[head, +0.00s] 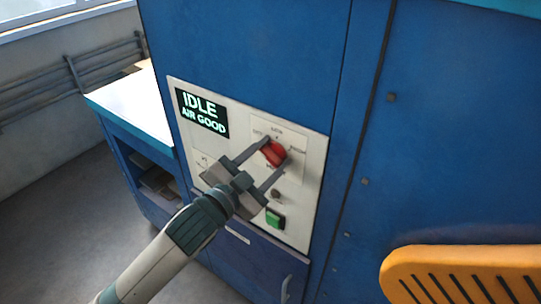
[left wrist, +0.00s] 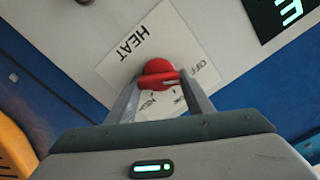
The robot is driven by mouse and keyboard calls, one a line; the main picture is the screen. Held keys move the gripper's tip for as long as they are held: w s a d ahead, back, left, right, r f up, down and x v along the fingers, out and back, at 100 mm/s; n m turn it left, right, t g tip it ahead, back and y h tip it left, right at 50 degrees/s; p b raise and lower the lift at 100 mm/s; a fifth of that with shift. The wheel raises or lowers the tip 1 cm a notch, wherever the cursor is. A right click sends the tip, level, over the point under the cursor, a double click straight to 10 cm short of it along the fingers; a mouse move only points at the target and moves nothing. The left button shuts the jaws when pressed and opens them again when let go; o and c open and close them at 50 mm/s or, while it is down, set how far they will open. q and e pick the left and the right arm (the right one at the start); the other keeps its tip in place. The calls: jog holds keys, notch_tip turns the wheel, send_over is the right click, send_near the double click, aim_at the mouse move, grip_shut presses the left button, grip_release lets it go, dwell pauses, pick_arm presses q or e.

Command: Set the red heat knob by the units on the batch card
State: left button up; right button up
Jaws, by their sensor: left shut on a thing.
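The red heat knob (head: 273,152) sits on the cream control panel (head: 240,150) of the blue machine. My left gripper (head: 276,154) has its two fingers on either side of the knob, shut on it. In the left wrist view the red knob (left wrist: 158,77) is between the fingertips, on a white label plate (left wrist: 165,40) reading HEAT, with OFF and other small words around it. The other words are partly hidden by the fingers or too small to read. The batch card cannot be made out. My right gripper is not in view.
A display (head: 202,113) reads IDLE and AIR GOOD. Below the knob are a small dark round control (head: 276,194) and a green button (head: 274,219). A blue bench with a white top (head: 135,112) stands at left. An orange slotted part (head: 465,275) is at lower right.

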pick_arm(q)
jog(key=m, duration=0.2)
jog(key=shift+m, duration=0.3)
jog(key=m, duration=0.3)
jog(key=shift+d+f+m, duration=0.1)
jog(key=shift+f+m, duration=0.05)
jog(key=shift+m, duration=0.25)
jog(key=m, duration=0.3)
jog(key=shift+s+f+m, duration=0.1)
jog(key=shift+m, duration=0.2)
jog(key=m, duration=0.3)
jog(key=shift+f+m, duration=0.1)
jog(key=shift+m, duration=0.2)
jog(key=m, duration=0.5)
jog(key=shift+f, duration=0.15)
jog(key=m, duration=0.5)
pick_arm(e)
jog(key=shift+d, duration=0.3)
